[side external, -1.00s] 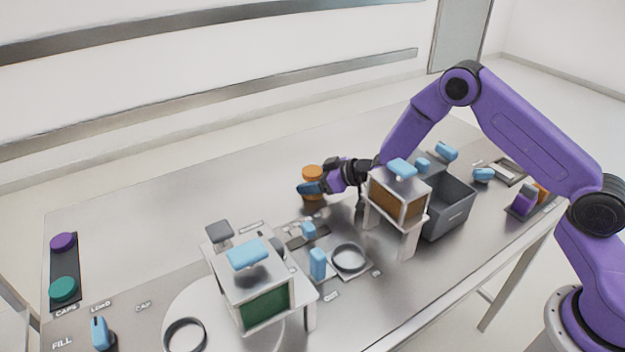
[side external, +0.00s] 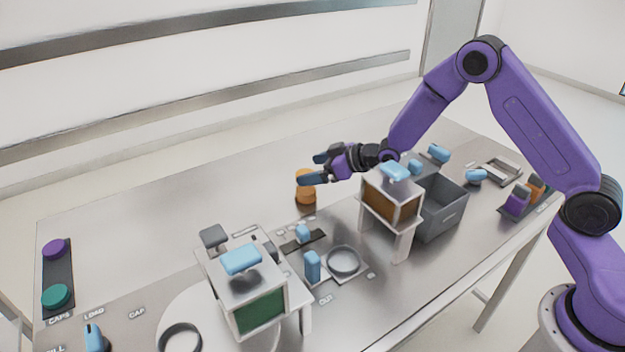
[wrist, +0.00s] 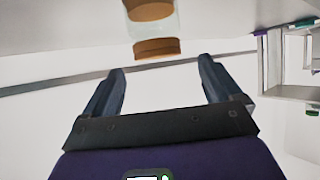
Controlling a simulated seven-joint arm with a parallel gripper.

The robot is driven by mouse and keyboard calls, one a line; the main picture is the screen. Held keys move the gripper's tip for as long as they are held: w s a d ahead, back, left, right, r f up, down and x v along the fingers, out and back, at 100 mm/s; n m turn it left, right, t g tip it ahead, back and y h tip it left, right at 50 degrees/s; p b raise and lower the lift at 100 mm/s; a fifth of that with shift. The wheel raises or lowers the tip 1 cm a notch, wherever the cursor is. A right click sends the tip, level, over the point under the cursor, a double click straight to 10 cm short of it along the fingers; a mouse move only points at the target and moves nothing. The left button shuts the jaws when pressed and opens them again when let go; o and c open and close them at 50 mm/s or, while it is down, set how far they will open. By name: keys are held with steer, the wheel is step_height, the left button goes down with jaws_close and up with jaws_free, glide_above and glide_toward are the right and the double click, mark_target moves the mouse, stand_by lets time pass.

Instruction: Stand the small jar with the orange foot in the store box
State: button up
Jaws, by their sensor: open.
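The small jar (side external: 306,190) stands upright on the steel table, left of the grey box, with orange at its top and foot. In the wrist view the jar (wrist: 152,25) shows a clear middle between two orange bands, beyond the fingertips. My gripper (side external: 318,168) is open and empty, with its fingers apart at and above the height of the jar's top. It also shows open in the wrist view (wrist: 162,75). The grey open-topped box (side external: 452,219), which looks like the store box, stands on the right of the table; its floor is partly hidden.
A white stand with an amber window (side external: 390,205) stands between the jar and the grey box. A second stand with a green window (side external: 260,310) is at the front. A ring (side external: 343,261) and blue handles lie between. The table behind the jar is clear.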

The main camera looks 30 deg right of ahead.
steer(key=shift+r, duration=1.55)
